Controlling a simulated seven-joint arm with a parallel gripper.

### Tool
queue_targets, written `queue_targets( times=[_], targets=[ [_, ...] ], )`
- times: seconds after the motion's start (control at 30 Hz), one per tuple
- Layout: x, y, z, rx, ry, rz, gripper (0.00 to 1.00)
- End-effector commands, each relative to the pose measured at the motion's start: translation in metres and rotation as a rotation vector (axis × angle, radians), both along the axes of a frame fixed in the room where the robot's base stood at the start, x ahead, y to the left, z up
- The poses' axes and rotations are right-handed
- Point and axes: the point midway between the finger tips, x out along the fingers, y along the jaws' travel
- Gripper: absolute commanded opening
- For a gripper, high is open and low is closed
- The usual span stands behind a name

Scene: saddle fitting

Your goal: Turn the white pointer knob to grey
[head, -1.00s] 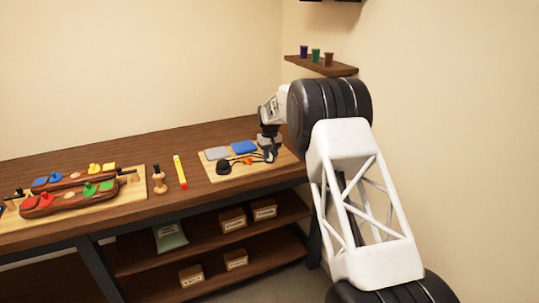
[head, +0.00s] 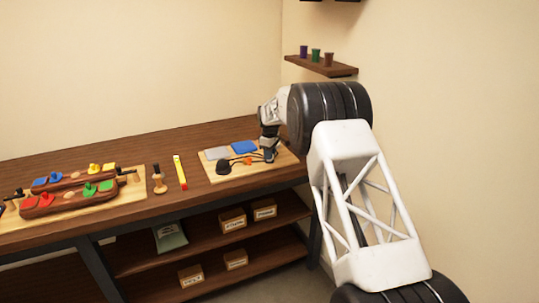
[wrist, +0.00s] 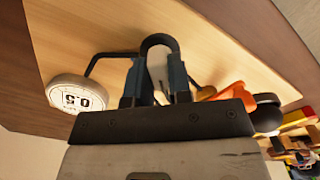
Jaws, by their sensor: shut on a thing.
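My gripper (head: 268,146) is low over the right part of a pale wooden board (head: 222,176) on the bench. In the wrist view its two blue-grey fingers (wrist: 157,84) are closed on a pale piece (wrist: 157,66), which looks like the white pointer knob. A dark loop arches around the far end of that piece. The fingers hide most of it, and I cannot tell which way it points. The grey pad (head: 216,154) and the blue pad (head: 244,147) lie flat at the back of the board, left of my gripper.
A white disc marked 0.5 (wrist: 80,93) with a black bent rod lies left of the fingers. An orange part (wrist: 232,91) and a black round knob (wrist: 266,113) are close on the right. A yellow-red stick (head: 180,172) and wooden trays lie farther left.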

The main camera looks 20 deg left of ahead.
Motion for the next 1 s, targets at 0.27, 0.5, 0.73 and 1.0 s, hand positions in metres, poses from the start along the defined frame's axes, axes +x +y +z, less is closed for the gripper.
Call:
queue_targets(
  times=[0.27,0.5,0.73,1.0],
  targets=[
    [0.0002,0.0011,0.0015,0.002,-0.002,0.017,0.0],
    [0.0001,0.0011,0.0015,0.002,-0.002,0.016,0.27],
    [0.0001,0.0006,0.0007,0.001,-0.001,0.016,0.45],
    [0.0001,0.0004,0.0032,0.001,-0.001,0.015,0.45]
  ],
)
